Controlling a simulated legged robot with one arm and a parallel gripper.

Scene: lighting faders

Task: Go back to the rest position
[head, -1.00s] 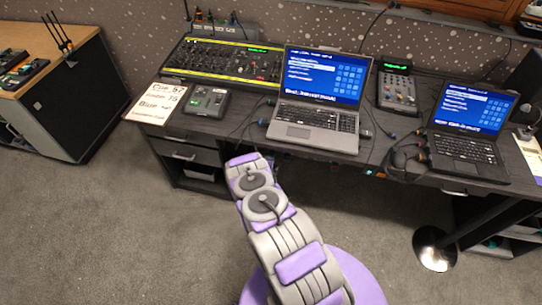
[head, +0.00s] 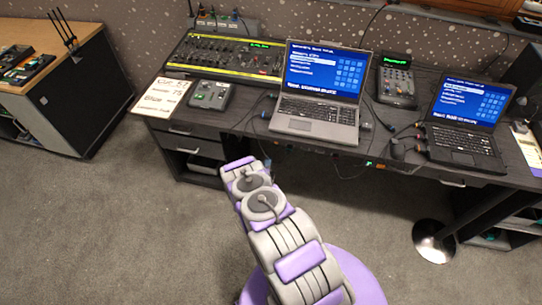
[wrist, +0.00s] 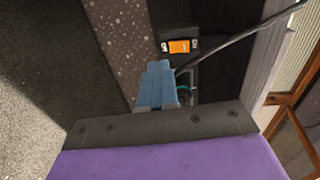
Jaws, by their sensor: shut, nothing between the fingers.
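In the wrist view, my gripper (wrist: 160,68) shows as pale blue fingers held together beyond a dark plate with screws. Nothing is seen between the fingers. A small orange-lit screen (wrist: 180,46) and a dark cable (wrist: 235,38) lie beyond the fingertips; I cannot tell whether the fingers touch anything. In the head view, my purple and grey arm reaches from the bottom toward the desk's front edge. Its far end is over the floor in front of the desk, and the fingers are hidden there.
The dark desk (head: 240,125) holds a fader console (head: 222,58), a small control box (head: 211,95), a paper sign (head: 160,97), a large laptop (head: 312,120), a small mixer (head: 397,85) and another laptop (head: 462,145). A cabinet (head: 90,105) stands left. Carpet (head: 100,235) is clear in front.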

